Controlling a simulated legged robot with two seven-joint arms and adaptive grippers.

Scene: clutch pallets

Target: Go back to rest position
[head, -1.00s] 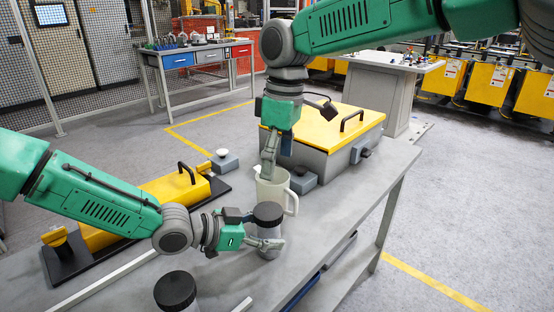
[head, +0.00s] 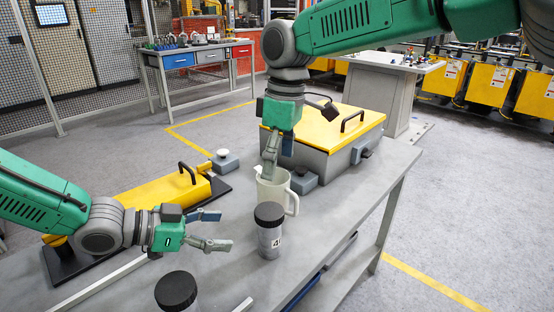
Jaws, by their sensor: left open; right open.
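My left gripper (head: 215,230) is open and empty above the grey table (head: 330,222). It points right, a short gap away from a grey jar with a black lid (head: 269,236) that stands upright on the table. My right gripper (head: 268,165) points down at a pale mug (head: 281,192). Its fingers are at the mug's rim, and I cannot tell whether they touch it. The mug stands upright with its handle to the right.
A second black-lidded jar (head: 176,292) stands at the front edge of the picture. A yellow-lidded grey box (head: 330,125) is behind the mug. A yellow device on a black base (head: 70,262) lies behind my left arm. A small grey button box (head: 225,163) stands further back.

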